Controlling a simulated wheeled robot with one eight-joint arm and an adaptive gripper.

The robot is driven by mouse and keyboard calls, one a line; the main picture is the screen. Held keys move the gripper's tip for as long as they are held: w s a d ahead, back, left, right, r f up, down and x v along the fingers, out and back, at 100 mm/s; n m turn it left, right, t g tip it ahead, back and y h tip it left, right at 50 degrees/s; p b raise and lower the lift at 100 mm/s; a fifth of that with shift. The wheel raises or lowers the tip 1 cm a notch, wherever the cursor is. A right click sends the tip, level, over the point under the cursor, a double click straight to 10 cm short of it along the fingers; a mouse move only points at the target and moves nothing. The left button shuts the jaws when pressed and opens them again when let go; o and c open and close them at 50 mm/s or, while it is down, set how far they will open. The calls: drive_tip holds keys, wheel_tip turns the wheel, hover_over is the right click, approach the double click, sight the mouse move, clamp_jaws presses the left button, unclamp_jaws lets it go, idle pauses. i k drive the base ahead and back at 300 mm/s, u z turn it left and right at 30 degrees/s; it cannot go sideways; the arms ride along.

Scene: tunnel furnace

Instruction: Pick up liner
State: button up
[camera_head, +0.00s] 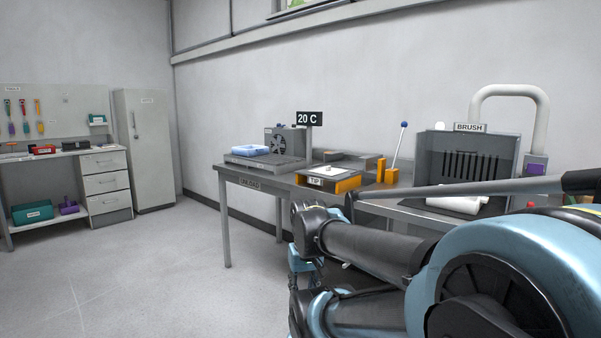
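No object is labelled as the liner, and I cannot tell for sure which thing it is. A light blue tray (250,150) sits on a grey plate at the left end of the unload table (255,182). A small white piece (327,170) lies on top of the orange-sided tip stand (346,185). A white rounded piece (455,205) lies in front of the brush unit. My arm reaches in from the right and bends down before the table. The wrist end (304,268) is small, dark and partly hidden by my arm; its fingers are not clear.
A fan unit (284,141) and a "20 C" sign (309,118) stand on the table. The brush unit (468,155) is to the right, beside a blue-knobbed lever (398,145). A workbench (62,156) and locker (148,150) stand far left. The floor between is clear.

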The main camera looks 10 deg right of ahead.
sight(328, 170)
drive_tip(key=z, duration=0.15)
drive_tip(key=i, duration=1.1)
drive_tip(key=z, duration=0.5)
